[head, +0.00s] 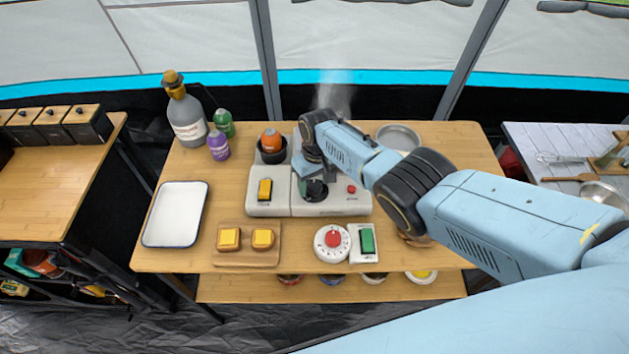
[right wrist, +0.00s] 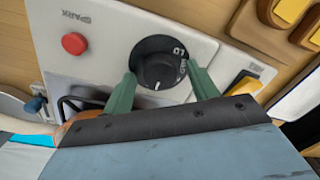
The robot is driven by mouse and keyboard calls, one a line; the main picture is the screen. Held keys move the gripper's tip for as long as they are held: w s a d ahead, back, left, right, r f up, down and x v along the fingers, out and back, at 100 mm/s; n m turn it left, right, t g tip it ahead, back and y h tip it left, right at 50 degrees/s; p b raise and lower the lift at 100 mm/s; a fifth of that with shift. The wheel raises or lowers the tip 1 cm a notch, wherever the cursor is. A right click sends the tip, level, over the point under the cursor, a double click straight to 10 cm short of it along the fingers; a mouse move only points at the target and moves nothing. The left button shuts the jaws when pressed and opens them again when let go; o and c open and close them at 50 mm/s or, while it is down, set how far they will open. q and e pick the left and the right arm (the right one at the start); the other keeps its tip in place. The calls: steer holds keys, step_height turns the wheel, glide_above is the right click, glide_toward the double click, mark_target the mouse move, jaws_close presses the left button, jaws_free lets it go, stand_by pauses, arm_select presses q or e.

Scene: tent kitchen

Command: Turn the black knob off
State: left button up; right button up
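The black knob (head: 317,191) sits on the front of the light grey stove panel (head: 345,203). In the right wrist view the knob (right wrist: 158,62) shows face on, with a white mark toward the gripper side and partly readable lettering, "LO", at its edge. My right gripper (head: 311,181) is over the panel at the knob. In the right wrist view its two green fingers (right wrist: 162,75) are apart, one toward each side of the knob, with gaps visible; I cannot tell how deep they reach. My left gripper is not in view.
A red spark button (right wrist: 74,43) and a yellow switch (head: 265,190) flank the knob. A white tray (head: 175,214), a board with yellow blocks (head: 248,257), a red-centred timer (head: 332,242) and bottles (head: 187,118) stand around. My right arm covers the table's right side.

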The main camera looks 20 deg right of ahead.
mark_target(316, 183)
steer(key=r+p, duration=0.1)
steer(key=r, duration=0.2)
steer(key=r+p, duration=0.2)
steer(key=r, duration=0.1)
steer(key=shift+w+d+r, duration=0.1)
steer(key=shift+d+r, duration=0.1)
steer(key=shift+r, duration=0.05)
step_height(316, 183, up, 7)
steer(key=p, duration=0.1)
steer(key=shift+d, duration=0.2)
steer(key=shift+f, duration=0.1)
